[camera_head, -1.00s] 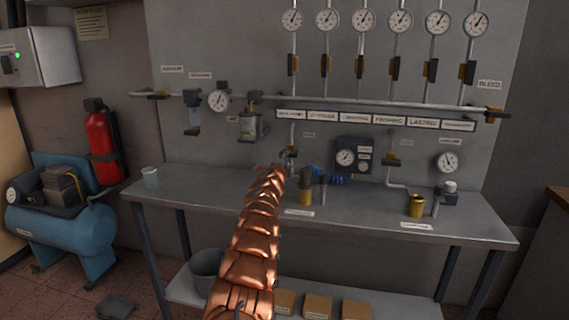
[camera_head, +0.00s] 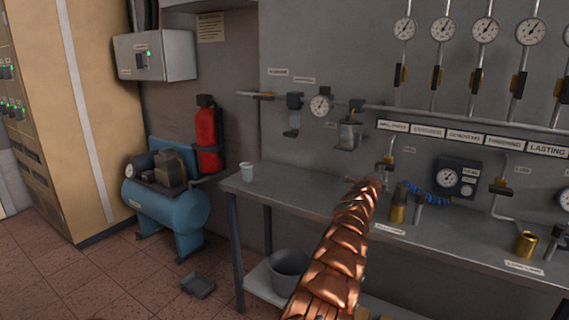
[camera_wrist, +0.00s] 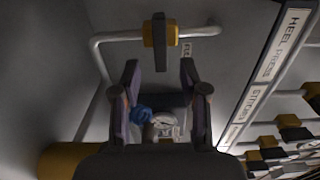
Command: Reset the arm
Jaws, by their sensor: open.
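My copper-coloured segmented arm (camera_head: 335,255) reaches from the bottom of the head view over the grey workbench (camera_head: 300,195) towards the wall panel. My gripper (camera_wrist: 160,95) shows in the wrist view with its two dark fingers apart and nothing held between them. Beyond the fingers are a gauge box and a blue coiled hose (camera_wrist: 140,114), and a pipe with a yellow valve (camera_wrist: 153,34). In the head view the gripper end is small near the bench's back, and its fingers cannot be made out there.
Brass fittings (camera_head: 397,213) stand close to the arm. Several gauges (camera_head: 443,28) and pipes line the wall. A blue compressor (camera_head: 165,205) and a red extinguisher (camera_head: 207,135) are at left. Open floor lies front left.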

